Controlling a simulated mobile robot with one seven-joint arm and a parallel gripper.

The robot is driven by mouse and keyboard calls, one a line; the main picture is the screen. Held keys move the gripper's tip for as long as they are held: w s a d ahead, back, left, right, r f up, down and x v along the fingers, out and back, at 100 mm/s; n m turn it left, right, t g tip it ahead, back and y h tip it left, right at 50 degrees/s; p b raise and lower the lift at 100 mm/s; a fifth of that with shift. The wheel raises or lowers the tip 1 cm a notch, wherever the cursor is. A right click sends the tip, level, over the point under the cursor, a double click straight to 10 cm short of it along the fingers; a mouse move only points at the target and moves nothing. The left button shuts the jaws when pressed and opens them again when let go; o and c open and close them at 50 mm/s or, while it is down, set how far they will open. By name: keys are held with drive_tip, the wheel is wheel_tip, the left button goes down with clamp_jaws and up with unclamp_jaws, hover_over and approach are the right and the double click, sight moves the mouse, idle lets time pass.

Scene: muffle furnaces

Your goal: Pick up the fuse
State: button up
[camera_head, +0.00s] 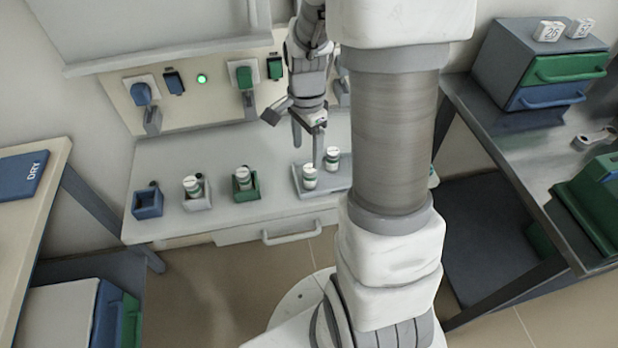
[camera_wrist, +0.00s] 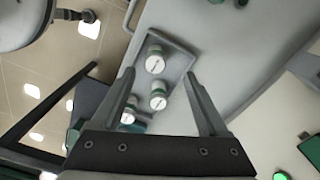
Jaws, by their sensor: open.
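Several white-and-green cylindrical fuses are in view. Two fuses stand on a grey tray (camera_head: 298,187), a front one (camera_head: 310,176) and a back one (camera_head: 332,158). The tray (camera_wrist: 180,60) also shows in the wrist view with three fuses: one (camera_wrist: 155,62) near its end, one (camera_wrist: 158,101) in the middle and one (camera_wrist: 128,117) partly behind the left finger. Other fuses stand in a white holder (camera_head: 199,203) and a green holder (camera_head: 246,194). My gripper (camera_head: 307,156) is open and empty above the tray; its fingers (camera_wrist: 160,74) straddle the view of the fuses without visible contact.
A blue holder (camera_head: 148,205) stands at the bench's left. A wall panel (camera_head: 205,110) with blue and green plugs and a lit green lamp (camera_head: 202,78) rises behind. At right, a dark table holds a drawer unit (camera_head: 520,60). The bench front is clear.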

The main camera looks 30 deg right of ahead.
sight(310, 168)
drive_tip(key=shift+f, duration=0.9)
drive_tip(key=f, duration=0.1)
drive_tip(key=f+b, duration=0.2)
drive_tip(key=f, duration=0.1)
drive_tip(key=shift+s+d+f, duration=0.1)
drive_tip(key=shift+s+d, duration=0.1)
drive_tip(key=shift+s, duration=0.2)
drive_tip(key=shift+f, duration=0.5)
clamp_jaws()
